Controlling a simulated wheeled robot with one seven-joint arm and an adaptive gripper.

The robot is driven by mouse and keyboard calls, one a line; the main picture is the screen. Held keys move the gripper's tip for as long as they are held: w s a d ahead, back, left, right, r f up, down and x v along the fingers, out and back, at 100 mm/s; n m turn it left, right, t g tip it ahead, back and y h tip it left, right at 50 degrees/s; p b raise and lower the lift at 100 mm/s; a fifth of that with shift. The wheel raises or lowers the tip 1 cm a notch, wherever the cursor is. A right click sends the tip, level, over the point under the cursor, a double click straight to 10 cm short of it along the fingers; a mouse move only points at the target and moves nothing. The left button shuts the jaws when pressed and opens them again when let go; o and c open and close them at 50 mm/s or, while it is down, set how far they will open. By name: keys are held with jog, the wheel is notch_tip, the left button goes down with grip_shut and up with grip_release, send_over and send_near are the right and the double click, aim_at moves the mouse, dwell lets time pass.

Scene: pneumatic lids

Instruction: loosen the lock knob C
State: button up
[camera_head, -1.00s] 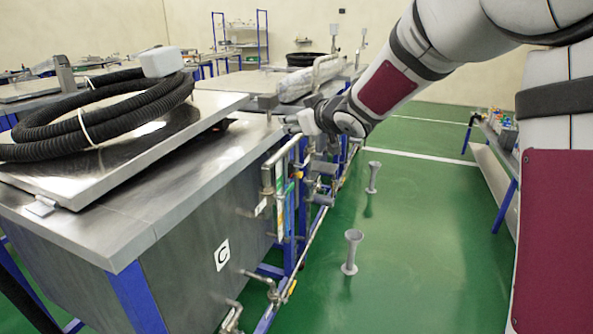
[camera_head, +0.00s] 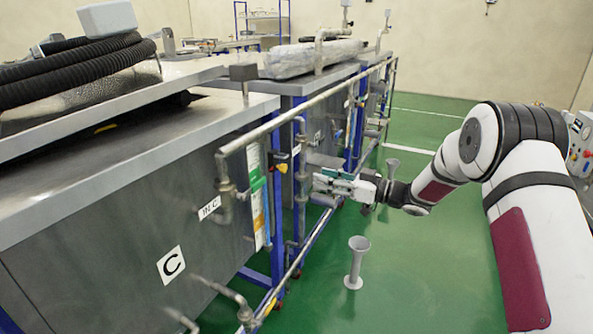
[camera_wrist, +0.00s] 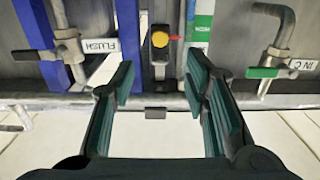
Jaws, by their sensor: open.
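A yellow round knob (camera_wrist: 160,39) with a red tip on a dark mount shows at the top centre of the wrist view. It also shows in the head view (camera_head: 283,168), on the pipework by the tank marked C (camera_head: 171,264). It carries no readable label, so I cannot confirm that it is lock knob C. My gripper (camera_wrist: 160,80) is open and empty. Its two green-padded fingers stand left and right of the knob's line, with the knob ahead and apart from them. In the head view my gripper (camera_head: 325,182) points left, right of the knob.
Valve IN C has a green handle (camera_wrist: 262,72); a FLUSH valve (camera_wrist: 68,48) is at left. A horizontal rail (camera_head: 320,95) runs along the tank fronts. A grey pedestal (camera_head: 355,262) stands on the open green floor. A black hose (camera_head: 75,70) lies on the lid.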

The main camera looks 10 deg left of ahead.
aim_at(285, 168)
jog(key=b+x, duration=0.2)
jog(key=x, duration=1)
jog(key=shift+c, duration=0.6)
jog(key=shift+s, duration=0.1)
grip_shut()
